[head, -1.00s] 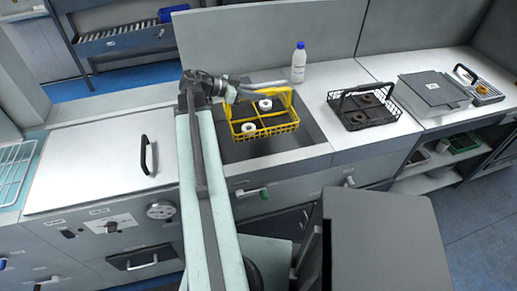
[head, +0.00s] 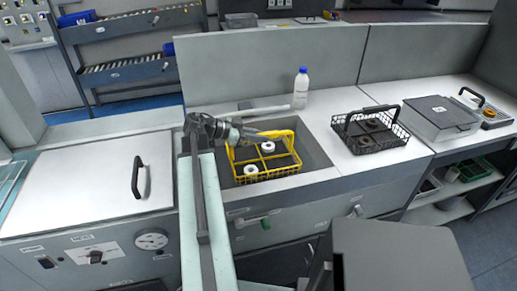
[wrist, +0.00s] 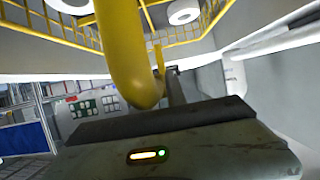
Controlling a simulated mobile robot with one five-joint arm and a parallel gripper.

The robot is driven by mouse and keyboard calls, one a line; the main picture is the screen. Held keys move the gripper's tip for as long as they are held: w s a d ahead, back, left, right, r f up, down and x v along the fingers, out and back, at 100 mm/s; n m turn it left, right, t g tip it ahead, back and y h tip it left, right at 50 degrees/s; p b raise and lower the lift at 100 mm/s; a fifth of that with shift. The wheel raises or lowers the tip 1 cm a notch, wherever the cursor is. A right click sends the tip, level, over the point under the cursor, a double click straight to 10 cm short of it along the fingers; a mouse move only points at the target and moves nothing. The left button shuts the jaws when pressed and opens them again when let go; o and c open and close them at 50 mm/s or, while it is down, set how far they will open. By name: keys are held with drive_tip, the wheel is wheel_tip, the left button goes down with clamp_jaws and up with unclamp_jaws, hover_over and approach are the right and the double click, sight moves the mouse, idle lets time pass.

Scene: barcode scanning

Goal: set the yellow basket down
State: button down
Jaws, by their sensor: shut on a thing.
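The yellow basket (head: 283,171) hangs in or just over the grey sink basin (head: 318,158) in the head view. It is divided into compartments and carries two white ring-shaped items, one at the front left (head: 251,170) and one at the back (head: 267,145). My gripper (head: 262,135) is shut on the basket's handle at its back left. In the wrist view the thick yellow handle (wrist: 128,55) runs down in front of the gripper, with the basket's wire side (wrist: 60,28) behind. I cannot tell whether the basket touches the basin floor.
A white bottle with a blue cap (head: 301,88) stands behind the basin. A black basket with dark rings (head: 370,132) and a grey lidded box (head: 440,117) stand on the counter to the right. A lidded white worktop (head: 85,190) lies to the left.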

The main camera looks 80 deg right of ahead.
drive_tip(key=shift+f+b, duration=0.65)
drive_tip(key=shift+f, duration=0.7)
drive_tip(key=c, duration=1.3)
unclamp_jaws()
drive_tip(key=shift+c, duration=0.2)
